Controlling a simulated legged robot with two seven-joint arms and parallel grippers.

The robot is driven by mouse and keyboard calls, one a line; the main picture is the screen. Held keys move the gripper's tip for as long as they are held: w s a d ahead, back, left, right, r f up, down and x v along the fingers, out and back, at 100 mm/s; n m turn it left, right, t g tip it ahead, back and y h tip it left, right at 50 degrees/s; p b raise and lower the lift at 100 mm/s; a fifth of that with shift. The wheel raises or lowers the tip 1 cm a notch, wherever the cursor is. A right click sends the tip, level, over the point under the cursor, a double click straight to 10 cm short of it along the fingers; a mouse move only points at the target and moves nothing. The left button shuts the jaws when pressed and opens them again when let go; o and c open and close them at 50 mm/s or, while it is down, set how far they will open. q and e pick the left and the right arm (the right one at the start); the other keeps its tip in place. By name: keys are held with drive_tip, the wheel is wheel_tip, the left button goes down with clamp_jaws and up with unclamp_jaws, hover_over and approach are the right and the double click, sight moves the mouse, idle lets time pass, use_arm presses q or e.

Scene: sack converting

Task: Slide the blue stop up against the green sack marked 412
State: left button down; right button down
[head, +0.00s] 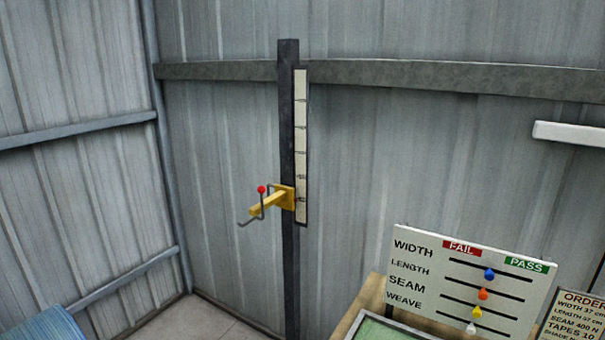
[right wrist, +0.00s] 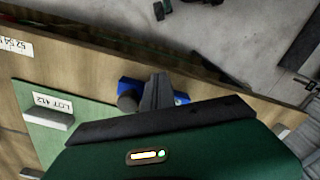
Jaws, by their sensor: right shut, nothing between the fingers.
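The green sack (right wrist: 42,140) lies flat on a wooden table in the right wrist view, with a white label reading LOT 412. The blue stop (right wrist: 182,98) is to the right of the sack, by the table's edge. It is partly covered by my right gripper (right wrist: 158,84), whose fingers are shut with nothing between them. A dark round knob (right wrist: 127,102) shows at the stop's left part. The stop looks close to the sack's right end, but I cannot tell whether they touch. Whether my fingers touch the stop is unclear. My left gripper is in neither view.
A pale block (right wrist: 48,117) sits on the sack. A paper (right wrist: 14,46) with numbers lies on the wooden table (right wrist: 75,62). In the head view, a WIDTH/LENGTH/SEAM/WEAVE board (head: 425,285) with coloured beads stands at the lower right. A post (head: 288,120) carries a yellow bracket (head: 268,203).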

drive_tip(key=shift+f+b, duration=0.45)
drive_tip(key=shift+f, duration=0.3)
drive_tip(key=shift+r+p, duration=0.35)
drive_tip(key=shift+p, duration=0.1)
drive_tip(key=shift+w+d, duration=0.45)
drive_tip(key=shift+w, duration=0.25)
drive_tip(key=shift+w+d, duration=0.4)
drive_tip(key=shift+w, duration=0.25)
idle(0.6)
drive_tip(key=shift+w+d, duration=0.15)
drive_tip(key=shift+w, duration=0.15)
drive_tip(key=shift+w+d, duration=0.35)
drive_tip(key=shift+w, duration=0.25)
idle(0.4)
drive_tip(key=shift+s+a+p, duration=0.45)
drive_tip(key=shift+s+a, duration=0.05)
drive_tip(key=shift+s, duration=0.35)
wheel_tip(320, 180, up, 8)
drive_tip(key=p, duration=0.7)
